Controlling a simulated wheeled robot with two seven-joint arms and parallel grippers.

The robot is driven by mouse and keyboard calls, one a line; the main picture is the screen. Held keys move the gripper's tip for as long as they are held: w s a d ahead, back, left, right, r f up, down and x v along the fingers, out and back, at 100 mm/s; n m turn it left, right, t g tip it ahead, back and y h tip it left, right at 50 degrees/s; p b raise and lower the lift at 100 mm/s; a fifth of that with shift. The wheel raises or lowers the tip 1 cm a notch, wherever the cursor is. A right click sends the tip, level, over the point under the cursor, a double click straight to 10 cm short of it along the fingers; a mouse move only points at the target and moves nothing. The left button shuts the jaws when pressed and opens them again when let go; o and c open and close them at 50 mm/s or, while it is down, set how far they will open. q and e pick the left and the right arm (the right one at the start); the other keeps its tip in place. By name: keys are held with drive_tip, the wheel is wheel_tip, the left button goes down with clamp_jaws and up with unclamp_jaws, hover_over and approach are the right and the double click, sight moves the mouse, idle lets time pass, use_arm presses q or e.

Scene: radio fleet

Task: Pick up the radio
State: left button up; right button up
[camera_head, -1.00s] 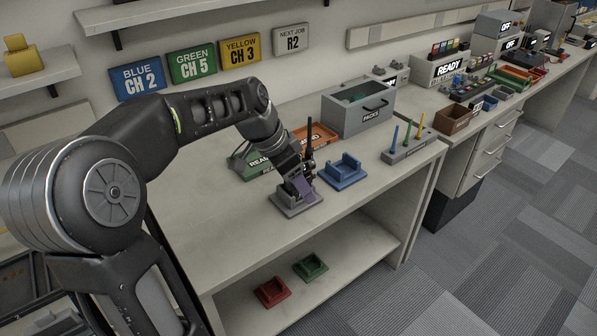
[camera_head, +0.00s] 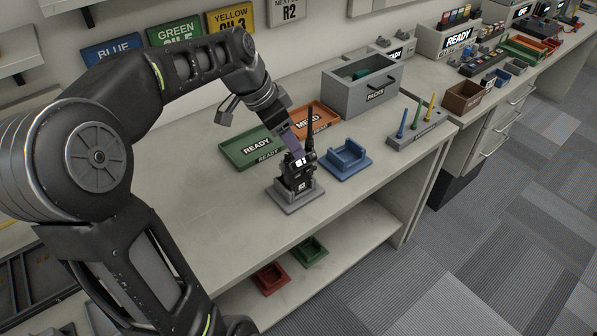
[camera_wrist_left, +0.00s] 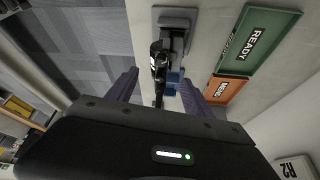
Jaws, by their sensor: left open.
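The radio (camera_head: 298,176) is black with a tall antenna and an R3 label. It stands upright in a grey cradle (camera_head: 290,201) on the workbench. My left gripper (camera_head: 293,147) is open just behind and above the radio in the head view. In the left wrist view the radio (camera_wrist_left: 158,55) shows beyond the open purple fingers (camera_wrist_left: 158,88), roughly between their lines and apart from them. The right gripper is not in view.
A blue cradle (camera_head: 346,157) sits right of the radio. The green READY tray (camera_head: 240,149) and orange MEND tray (camera_head: 327,119) lie behind. A grey PACKS bin (camera_head: 345,97) stands farther back. The bench front is clear.

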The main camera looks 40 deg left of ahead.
sight(297, 172)
use_arm(q)
drive_tip(key=shift+w+d+f, duration=0.1)
drive_tip(key=shift+w+f, duration=0.05)
drive_tip(key=shift+f, duration=0.2)
drive_tip(key=shift+f, duration=0.1)
drive_tip(key=p+x, duration=0.1)
drive_tip(key=x, duration=0.4)
drive_tip(key=shift+w+d, duration=0.1)
drive_tip(key=shift+d, duration=0.05)
drive_tip(key=shift+c, duration=0.6)
drive_tip(key=c, duration=1.2)
